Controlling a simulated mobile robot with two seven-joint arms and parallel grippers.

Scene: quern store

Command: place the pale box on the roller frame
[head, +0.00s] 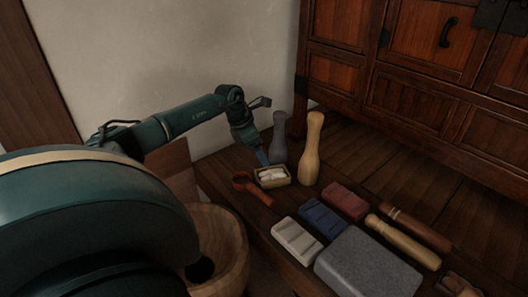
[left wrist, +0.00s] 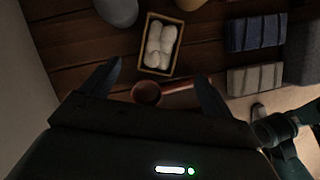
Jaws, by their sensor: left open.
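The pale box (head: 296,240) is a whitish ribbed block lying on the dark wood surface beside a blue one. It also shows at the right of the left wrist view (left wrist: 255,80). No roller frame is clearly recognisable; a small brown piece (head: 458,285) at the lower right edge is cut off and cannot be told. My left gripper (head: 262,157) is open and empty, pointing down near a small tan tray of white lumps (head: 272,185). In the left wrist view the fingers (left wrist: 158,75) spread below that tray, left of the pale box. My right gripper is out of view.
A red ladle (head: 252,188) lies by the tray. A tan pestle (head: 312,150) and a grey one (head: 279,138) stand behind. Blue (head: 323,218) and red (head: 345,200) blocks, a grey slab (head: 368,265) and wooden cylinders crowd the right. A cabinet (head: 420,70) closes the back.

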